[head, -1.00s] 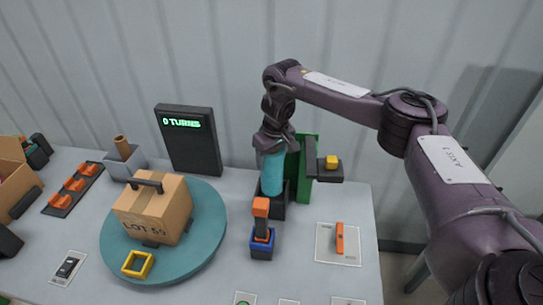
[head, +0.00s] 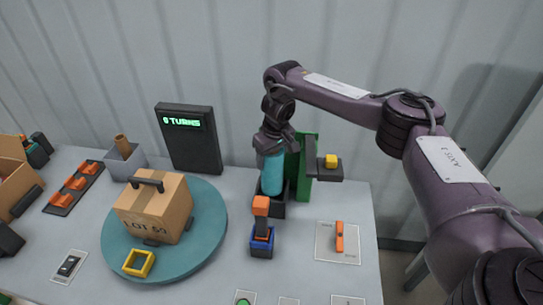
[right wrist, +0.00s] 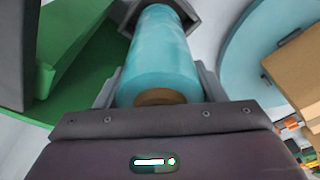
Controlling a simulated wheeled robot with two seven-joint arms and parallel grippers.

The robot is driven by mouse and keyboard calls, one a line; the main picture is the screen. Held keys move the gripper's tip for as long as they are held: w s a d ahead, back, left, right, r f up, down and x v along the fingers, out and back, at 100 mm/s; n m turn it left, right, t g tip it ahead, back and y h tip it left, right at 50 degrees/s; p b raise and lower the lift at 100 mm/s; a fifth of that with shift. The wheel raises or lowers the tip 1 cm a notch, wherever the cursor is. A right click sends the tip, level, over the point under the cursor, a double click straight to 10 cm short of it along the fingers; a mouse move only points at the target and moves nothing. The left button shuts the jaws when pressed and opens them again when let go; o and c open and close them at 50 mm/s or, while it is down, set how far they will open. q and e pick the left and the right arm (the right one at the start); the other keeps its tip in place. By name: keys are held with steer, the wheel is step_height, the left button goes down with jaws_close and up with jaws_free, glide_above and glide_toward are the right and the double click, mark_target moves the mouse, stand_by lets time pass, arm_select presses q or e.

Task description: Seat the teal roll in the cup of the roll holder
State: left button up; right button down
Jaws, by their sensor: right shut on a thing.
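The teal roll (head: 272,174) stands about upright, with its top end in my right gripper (head: 270,150). The right wrist view shows the gripper's fingers on both sides of the roll (right wrist: 160,58), shut on it, and the roll's brown core at the near end. The roll's lower end is at the mouth of the dark cup of the roll holder (head: 271,208). In the right wrist view the cup's dark rim (right wrist: 187,14) shows around the far end of the roll. How deep the roll sits is hidden. My left gripper is not in view.
A green upright panel (head: 305,168) stands close right of the roll, with a dark shelf and yellow block (head: 331,160) beside it. A blue-based post with an orange top (head: 262,238) stands in front. A teal turntable (head: 205,245) with a carton (head: 155,208) is at left.

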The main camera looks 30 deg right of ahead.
steer(key=shift+f+b, duration=0.8)
steer(key=shift+f, duration=1.15)
stand_by(0.3)
steer(key=c, duration=0.6)
jaws_free()
steer(key=o, duration=0.3)
steer(key=shift+o, duration=0.2)
steer(key=shift+s, duration=0.1)
